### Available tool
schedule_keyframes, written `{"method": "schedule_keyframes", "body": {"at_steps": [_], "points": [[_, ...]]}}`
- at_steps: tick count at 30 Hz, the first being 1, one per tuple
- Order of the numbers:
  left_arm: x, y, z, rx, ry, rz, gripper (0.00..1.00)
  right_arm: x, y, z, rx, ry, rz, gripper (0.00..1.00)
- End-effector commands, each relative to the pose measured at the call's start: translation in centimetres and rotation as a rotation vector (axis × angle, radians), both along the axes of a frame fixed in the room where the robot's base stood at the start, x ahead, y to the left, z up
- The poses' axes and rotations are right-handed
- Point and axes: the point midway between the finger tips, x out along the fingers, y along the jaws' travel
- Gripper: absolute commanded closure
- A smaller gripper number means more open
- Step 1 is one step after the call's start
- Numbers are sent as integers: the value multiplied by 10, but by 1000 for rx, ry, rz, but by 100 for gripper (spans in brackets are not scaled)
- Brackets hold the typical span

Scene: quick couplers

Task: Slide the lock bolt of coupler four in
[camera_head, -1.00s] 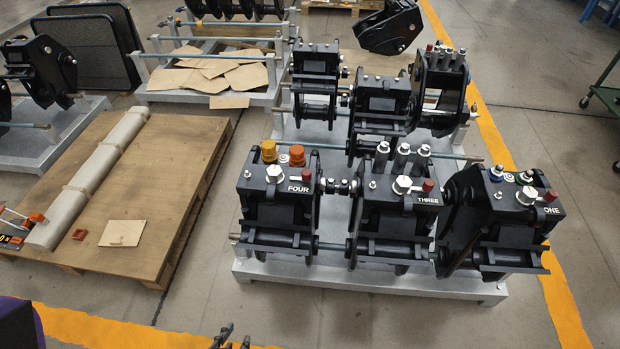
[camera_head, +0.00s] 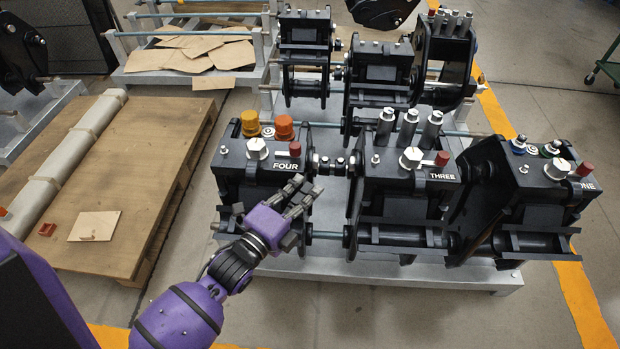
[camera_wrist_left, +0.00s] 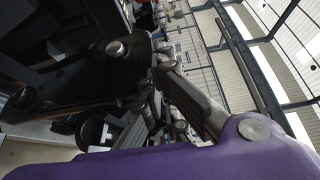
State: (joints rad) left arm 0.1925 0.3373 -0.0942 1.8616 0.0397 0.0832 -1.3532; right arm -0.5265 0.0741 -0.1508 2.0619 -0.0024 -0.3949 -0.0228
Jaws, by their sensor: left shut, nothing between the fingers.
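Coupler four (camera_head: 235,165) is a black block labelled FOUR at the front left of the grey rack. On its top are two orange caps, a silver bolt head and, at the right, the lock bolt with a red knob (camera_head: 294,149) beside a short white bar. My left gripper (camera_head: 304,188) is shut and empty. It is in front of the coupler's right front side, its fingertips a little below the red knob in the picture and apart from it. The left wrist view shows the fingers (camera_wrist_left: 165,95) close to dark coupler parts. My right gripper is not in view.
Coupler three (camera_head: 408,190) stands just right of coupler four, with hoses and fittings between them. Coupler one (camera_head: 530,190) is further right. More couplers stand behind. A wooden pallet (camera_head: 120,190) with a grey roll lies left, with bare floor between.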

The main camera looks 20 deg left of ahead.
Motion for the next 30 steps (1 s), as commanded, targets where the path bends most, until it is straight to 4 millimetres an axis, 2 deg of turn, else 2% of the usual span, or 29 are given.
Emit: {"method": "schedule_keyframes", "body": {"at_steps": [13,15,19,24,30], "points": [[89,-24,1,-4,0,-1,100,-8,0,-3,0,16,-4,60],[84,-7,0,2,5,0,100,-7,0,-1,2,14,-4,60],[82,8,0,0,2,-1,100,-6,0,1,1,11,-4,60],[81,17,0,-2,3,0,100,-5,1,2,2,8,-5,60],[81,18,0,-3,3,0,100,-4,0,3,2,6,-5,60]]}}
